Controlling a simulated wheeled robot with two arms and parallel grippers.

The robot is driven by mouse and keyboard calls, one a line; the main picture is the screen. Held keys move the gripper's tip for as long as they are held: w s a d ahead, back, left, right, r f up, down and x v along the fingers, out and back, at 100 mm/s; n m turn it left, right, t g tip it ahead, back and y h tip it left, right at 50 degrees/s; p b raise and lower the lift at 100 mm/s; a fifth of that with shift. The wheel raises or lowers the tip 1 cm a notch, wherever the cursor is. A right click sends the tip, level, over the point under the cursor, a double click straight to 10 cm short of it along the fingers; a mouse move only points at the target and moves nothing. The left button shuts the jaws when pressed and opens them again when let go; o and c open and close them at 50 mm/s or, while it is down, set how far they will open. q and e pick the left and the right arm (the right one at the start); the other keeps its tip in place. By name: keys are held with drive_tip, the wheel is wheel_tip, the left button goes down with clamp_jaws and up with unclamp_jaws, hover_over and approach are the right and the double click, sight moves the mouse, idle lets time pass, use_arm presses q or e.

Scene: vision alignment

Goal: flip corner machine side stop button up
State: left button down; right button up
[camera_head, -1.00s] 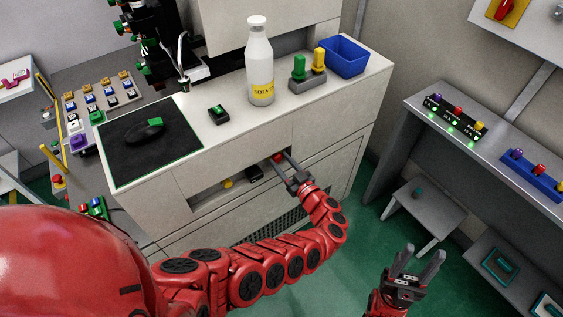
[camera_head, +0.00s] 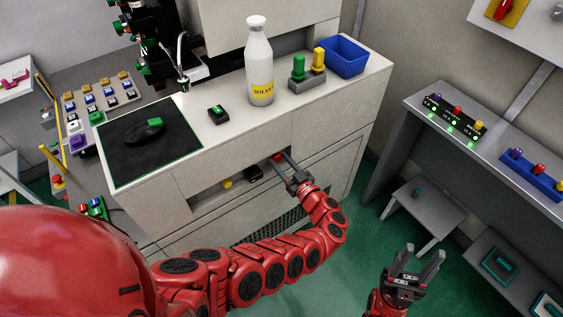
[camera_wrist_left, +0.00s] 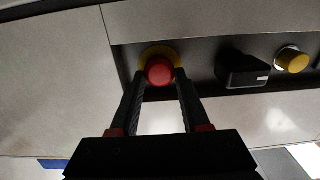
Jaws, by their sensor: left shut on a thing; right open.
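The red stop button (camera_wrist_left: 160,71) with a yellow ring around it sits in the dark recess on the front of the white machine. It also shows as a small red spot in the head view (camera_head: 277,157). My left gripper (camera_head: 283,160) reaches to the recess. In the left wrist view its fingers (camera_wrist_left: 160,78) are shut on the red button, one on each side. My right gripper (camera_head: 419,262) is open and empty over the green floor at the lower right.
In the same recess are a black switch (camera_wrist_left: 242,70) and a yellow knob (camera_wrist_left: 292,60). On the machine top stand a solvent bottle (camera_head: 260,62), a blue bin (camera_head: 345,57) and a black mat (camera_head: 125,160). A grey bench (camera_head: 410,103) stands at the right.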

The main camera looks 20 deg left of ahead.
use_arm(q)
drive_tip(key=shift+d, duration=0.1)
idle(0.4)
drive_tip(key=shift+v, duration=0.9)
drive_tip(key=shift+c, duration=1.8)
unclamp_jaws()
drive_tip(key=shift+s, duration=0.1)
